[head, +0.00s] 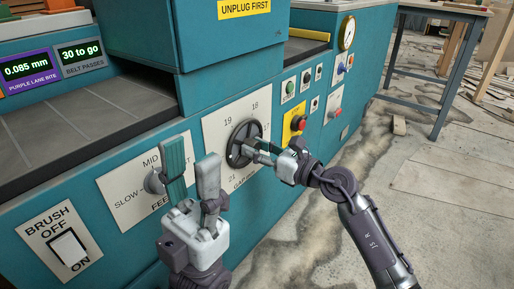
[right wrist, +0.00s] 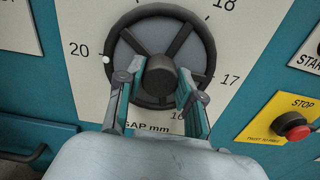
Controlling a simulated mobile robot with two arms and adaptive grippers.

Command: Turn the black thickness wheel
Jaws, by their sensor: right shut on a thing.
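The black thickness wheel (head: 236,133) is mounted on a pale dial plate marked GAP mm on the teal machine. The right wrist view shows the wheel (right wrist: 196,52) close up, with spokes, a round hub (right wrist: 168,82) and a white dot on its rim beside the 20 mark. My right gripper (head: 263,153) reaches the wheel from the right. In the right wrist view its two fingers (right wrist: 161,82) stand on either side of the hub, shut on the wheel. My left gripper (head: 191,150) is open and empty, in front of the feed plate, left of the wheel.
A feed knob (head: 154,182) is partly behind my left gripper. A brush switch (head: 69,249) is at lower left. A red stop button (head: 299,123) on yellow is close right of the wheel. Displays (head: 27,69) read 0.085 mm and 30 to go. Floor at right is open.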

